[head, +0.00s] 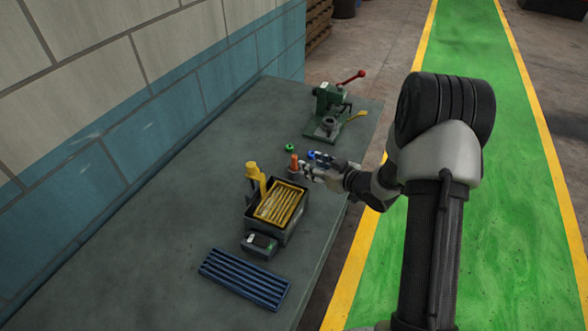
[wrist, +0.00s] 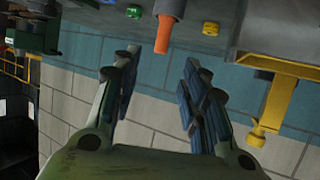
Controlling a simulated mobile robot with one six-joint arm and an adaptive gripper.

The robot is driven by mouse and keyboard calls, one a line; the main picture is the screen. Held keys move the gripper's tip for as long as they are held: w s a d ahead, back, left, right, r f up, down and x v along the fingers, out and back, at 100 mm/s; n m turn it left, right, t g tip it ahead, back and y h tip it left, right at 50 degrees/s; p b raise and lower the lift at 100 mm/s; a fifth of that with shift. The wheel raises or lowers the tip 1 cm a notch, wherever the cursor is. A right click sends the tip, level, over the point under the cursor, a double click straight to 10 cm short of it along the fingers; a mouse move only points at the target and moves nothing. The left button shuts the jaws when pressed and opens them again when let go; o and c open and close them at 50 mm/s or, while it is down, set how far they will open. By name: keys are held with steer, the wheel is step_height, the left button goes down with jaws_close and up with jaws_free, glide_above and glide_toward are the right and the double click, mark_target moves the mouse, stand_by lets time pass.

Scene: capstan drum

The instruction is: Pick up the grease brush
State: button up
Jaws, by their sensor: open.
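An orange tapered handle (head: 294,160), which I take to be the grease brush, stands upright on the table out of a grey holder. The handle also shows in the wrist view (wrist: 168,34), at the top, with the grey holder (wrist: 171,8) above it in the picture. Its bristles are not visible. My gripper (head: 309,168) is just right of the handle in the head view. In the wrist view my two fingers (wrist: 161,57) are spread, with nothing between the pads. The handle lies ahead of the gap; I cannot tell the exact distance.
A dark bin with a yellow rack (head: 281,203) and a yellow stand (head: 254,178) are near the handle. A green cap (head: 290,147) and a blue piece (head: 311,155) lie close by. A green machine (head: 329,98) stands at the far end. A blue ribbed tray (head: 244,279) lies in front.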

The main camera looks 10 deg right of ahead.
mark_target(296, 159)
steer(key=b+x, duration=0.1)
steer(key=x, duration=0.4)
steer(key=shift+w+a+f, duration=0.1)
steer(key=shift+w+f, duration=0.05)
steer(key=shift+w, duration=0.05)
steer(key=shift+f+b+x, duration=0.2)
steer(key=shift+b+x, duration=0.8)
steer(key=shift+x, duration=1.7)
steer(key=shift+s, duration=0.2)
jaws_close()
